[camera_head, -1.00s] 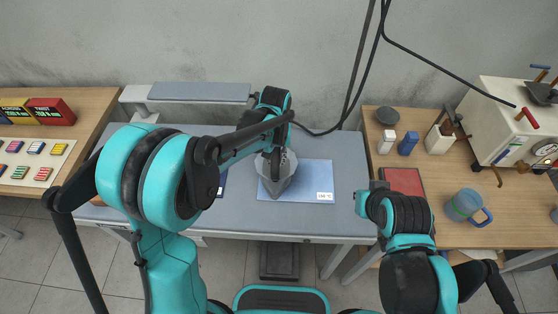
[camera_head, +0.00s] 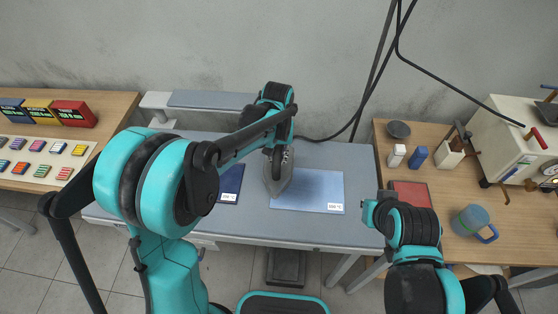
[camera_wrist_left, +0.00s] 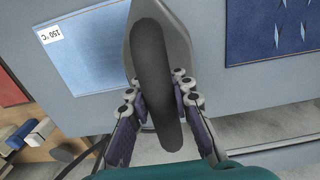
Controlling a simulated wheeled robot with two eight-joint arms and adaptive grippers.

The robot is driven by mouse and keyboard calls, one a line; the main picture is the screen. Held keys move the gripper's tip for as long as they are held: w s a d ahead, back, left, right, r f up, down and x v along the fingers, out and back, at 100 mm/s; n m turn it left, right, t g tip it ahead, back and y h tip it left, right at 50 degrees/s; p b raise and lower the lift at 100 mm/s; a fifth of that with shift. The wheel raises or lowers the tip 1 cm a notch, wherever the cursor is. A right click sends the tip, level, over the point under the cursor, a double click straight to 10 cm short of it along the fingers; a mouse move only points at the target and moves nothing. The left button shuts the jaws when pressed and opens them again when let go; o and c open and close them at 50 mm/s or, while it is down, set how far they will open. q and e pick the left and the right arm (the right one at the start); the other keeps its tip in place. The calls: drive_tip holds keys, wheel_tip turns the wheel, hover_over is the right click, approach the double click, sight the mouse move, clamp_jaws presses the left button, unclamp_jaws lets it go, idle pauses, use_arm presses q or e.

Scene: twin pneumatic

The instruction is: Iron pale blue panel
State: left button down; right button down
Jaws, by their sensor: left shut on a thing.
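The pale blue panel (camera_head: 318,190) lies flat on the grey table (camera_head: 320,232). It carries a white label that reads 150 °C in the left wrist view (camera_wrist_left: 52,34). My left gripper (camera_head: 277,158) is shut on the dark handle of the grey iron (camera_head: 275,188). The iron stands at the panel's left edge in the head view and hides part of that edge. In the left wrist view the gripper's fingers (camera_wrist_left: 160,110) close on both sides of the handle (camera_wrist_left: 152,55). My right arm shows at the right, but its gripper is not visible.
A dark blue panel (camera_head: 231,184) lies left of the iron, with pale diamond marks in the left wrist view (camera_wrist_left: 275,35). A wooden side table (camera_head: 445,205) at the right holds a red mat (camera_head: 410,194) and a blue mug (camera_head: 470,222). Cables hang behind the grey table.

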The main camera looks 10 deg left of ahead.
use_arm(q)
drive_tip(key=shift+r+p, duration=0.55)
drive_tip(key=shift+r, duration=0.6)
